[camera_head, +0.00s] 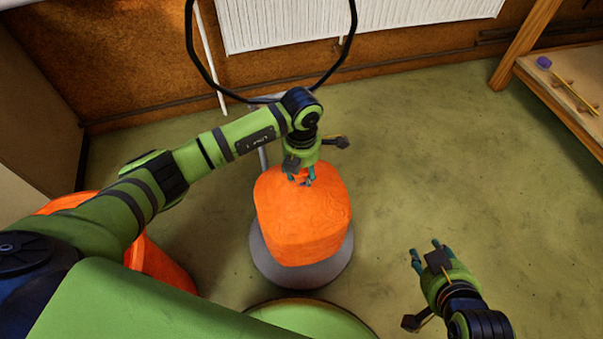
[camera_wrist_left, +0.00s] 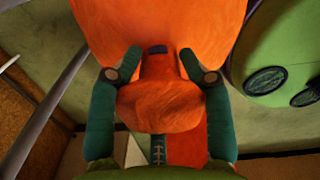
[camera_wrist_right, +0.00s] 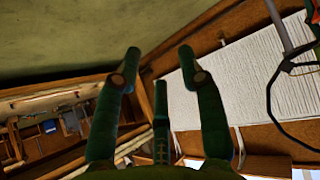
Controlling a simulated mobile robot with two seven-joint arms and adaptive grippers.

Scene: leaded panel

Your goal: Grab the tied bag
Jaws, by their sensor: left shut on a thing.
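The tied bag (camera_head: 303,218) is orange and full, and stands upright on a round grey base (camera_head: 300,275) in the middle of the head view. My left gripper (camera_head: 303,180) is over its top, shut on its gathered neck. In the left wrist view the bag's body (camera_wrist_left: 160,20) fills the top, and its bunched end (camera_wrist_left: 160,105) shows between the fingers, with a dark tie at the neck. My right gripper (camera_head: 426,251) is empty and open, to the right of the bag and apart from it; its spread fingers show in the right wrist view (camera_wrist_right: 158,54).
A black hoop (camera_head: 190,50) stands behind the bag, before a white radiator (camera_head: 300,22). Another orange object (camera_head: 165,266) is partly hidden behind my left arm. A wooden shelf (camera_head: 570,85) with small items stands at the right. The green floor between is clear.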

